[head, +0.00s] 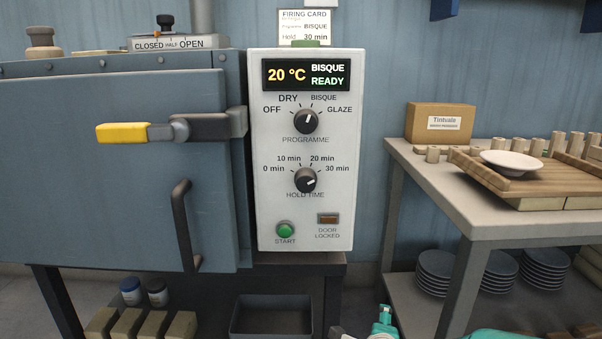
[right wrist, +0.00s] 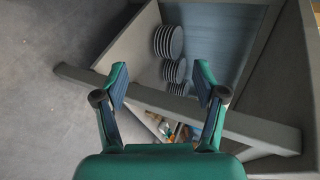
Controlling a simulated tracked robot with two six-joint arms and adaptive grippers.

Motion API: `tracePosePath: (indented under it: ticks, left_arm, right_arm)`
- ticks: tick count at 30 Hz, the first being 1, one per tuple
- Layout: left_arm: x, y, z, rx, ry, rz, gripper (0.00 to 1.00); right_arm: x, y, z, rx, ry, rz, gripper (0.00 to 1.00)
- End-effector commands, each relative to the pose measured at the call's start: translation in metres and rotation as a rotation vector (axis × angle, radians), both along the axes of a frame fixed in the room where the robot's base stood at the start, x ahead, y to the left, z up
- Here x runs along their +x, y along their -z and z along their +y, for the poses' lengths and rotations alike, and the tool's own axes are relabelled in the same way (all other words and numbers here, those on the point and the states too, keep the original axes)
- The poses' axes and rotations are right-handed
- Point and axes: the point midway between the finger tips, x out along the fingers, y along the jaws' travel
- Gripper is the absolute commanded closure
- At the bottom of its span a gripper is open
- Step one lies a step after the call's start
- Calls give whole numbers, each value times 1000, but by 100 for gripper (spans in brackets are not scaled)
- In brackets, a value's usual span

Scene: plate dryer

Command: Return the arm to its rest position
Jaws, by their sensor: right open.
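My right gripper (right wrist: 160,88) is open and empty in the right wrist view, its fingers spread in front of the shelving. In the head view a teal part of it (head: 383,325) shows at the bottom edge, below and right of the control panel (head: 262,150) and apart from it. My left gripper is not in view. The panel display (head: 306,75) reads 20 °C BISQUE READY. The programme knob (head: 306,121) points toward BISQUE and the hold time knob (head: 306,180) toward 30 min. The green start button (head: 285,230) sits below; the door locked lamp (head: 328,219) looks unlit.
The kiln door (head: 90,210) appears shut, its yellow-tipped latch (head: 124,133) horizontal. A table (head: 440,190) at right carries a wooden board (head: 480,175) with a white dish (head: 511,162); dark plates (head: 435,271) are stacked beneath. A firing card (head: 305,25) stands above the panel.

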Motion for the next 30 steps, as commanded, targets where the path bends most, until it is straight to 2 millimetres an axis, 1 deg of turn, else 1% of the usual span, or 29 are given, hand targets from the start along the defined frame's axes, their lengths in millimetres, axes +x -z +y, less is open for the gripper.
tracePosePath:
  ticks: [1,2,3,5,6,8,9,11,12,13,14,15,17,18,20,21,22,24,26,30]
  left_arm:
    - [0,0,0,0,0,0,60]
    - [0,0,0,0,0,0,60]
    - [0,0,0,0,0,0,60]
    - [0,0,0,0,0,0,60]
    - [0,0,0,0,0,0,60]
    - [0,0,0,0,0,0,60]
    - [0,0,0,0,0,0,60]
    - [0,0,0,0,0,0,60]
    - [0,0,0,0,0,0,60]
    - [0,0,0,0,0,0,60]
    - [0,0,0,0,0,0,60]
    - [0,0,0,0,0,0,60]
    - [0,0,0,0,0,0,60]
    - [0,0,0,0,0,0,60]
    - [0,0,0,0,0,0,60]
    - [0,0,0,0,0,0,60]
    - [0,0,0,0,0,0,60]
    - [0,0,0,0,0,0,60]
    - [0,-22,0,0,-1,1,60]
    - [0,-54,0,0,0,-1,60]
  right_arm:
    - [-13,43,-13,-46,-36,92,29]
    - [-21,64,-17,-71,-65,141,29]
    - [-33,92,-23,-102,-109,207,29]
    - [-55,132,-27,-146,-190,310,29]
    - [-73,158,-28,-171,-252,377,29]
    - [-103,193,-27,-202,-360,475,29]
    - [-125,214,-24,-220,-440,538,29]
    - [-158,241,-17,-241,-572,621,29]
    - [-180,254,-11,-252,-664,666,29]
    - [-195,262,-5,-261,-732,693,29]
    - [-210,269,1,-268,-803,716,29]
    - [-230,276,9,-278,-898,742,29]
    - [-256,281,23,-298,-1045,764,29]
    - [-272,283,32,-316,-1147,769,29]
    - [-296,281,45,-350,-1310,764,29]
    - [-310,279,52,-382,-1432,747,29]
    - [-318,278,56,-409,-1512,731,29]
    - [-324,277,59,-470,-1637,698,29]
    - [-323,254,59,-485,-1643,692,29]
    - [-322,223,59,-482,-1637,694,29]
